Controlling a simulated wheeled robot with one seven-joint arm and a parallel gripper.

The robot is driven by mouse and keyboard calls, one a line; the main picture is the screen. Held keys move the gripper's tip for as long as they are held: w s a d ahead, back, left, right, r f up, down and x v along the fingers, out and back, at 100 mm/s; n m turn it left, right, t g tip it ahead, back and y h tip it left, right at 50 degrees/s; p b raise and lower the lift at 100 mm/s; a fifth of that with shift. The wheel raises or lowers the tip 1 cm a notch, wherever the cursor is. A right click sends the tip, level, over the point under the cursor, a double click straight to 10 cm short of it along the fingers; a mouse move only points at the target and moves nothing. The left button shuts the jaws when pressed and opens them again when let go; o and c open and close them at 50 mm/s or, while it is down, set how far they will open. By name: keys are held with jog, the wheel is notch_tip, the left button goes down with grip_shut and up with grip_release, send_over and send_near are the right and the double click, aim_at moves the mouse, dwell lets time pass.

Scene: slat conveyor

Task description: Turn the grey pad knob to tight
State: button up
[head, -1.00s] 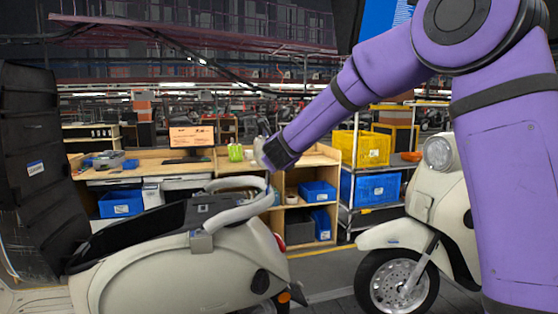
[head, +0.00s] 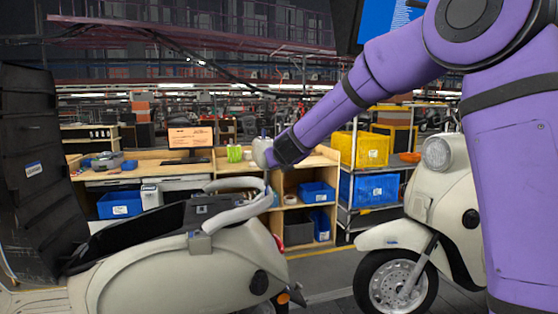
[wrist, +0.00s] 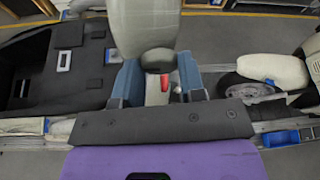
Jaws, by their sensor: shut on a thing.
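My gripper (head: 272,153) is above and behind the rear of the near cream scooter (head: 170,280) in the head view. In the wrist view its blue fingers (wrist: 160,75) are shut on a pale grey rounded piece (wrist: 150,25) with a dark lower end. That piece shows as a light shape at my gripper's tip in the head view (head: 261,152). A small red part (wrist: 165,83) shows between the fingers. A grey block (head: 199,242) sits on the scooter's side below a curved pale rail (head: 240,212). I cannot make out the pad knob or its setting.
The scooter's black seat (head: 35,165) stands raised at left. A second cream scooter (head: 448,220) stands at right. Behind are a wooden workbench (head: 225,165) with a monitor (head: 191,139), and a rack with yellow (head: 365,149) and blue bins (head: 368,188).

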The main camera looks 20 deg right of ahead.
jog(key=o, duration=0.9)
jog(key=v, duration=1)
jog(key=shift+s+r, duration=0.15)
jog(key=shift+s, duration=0.2)
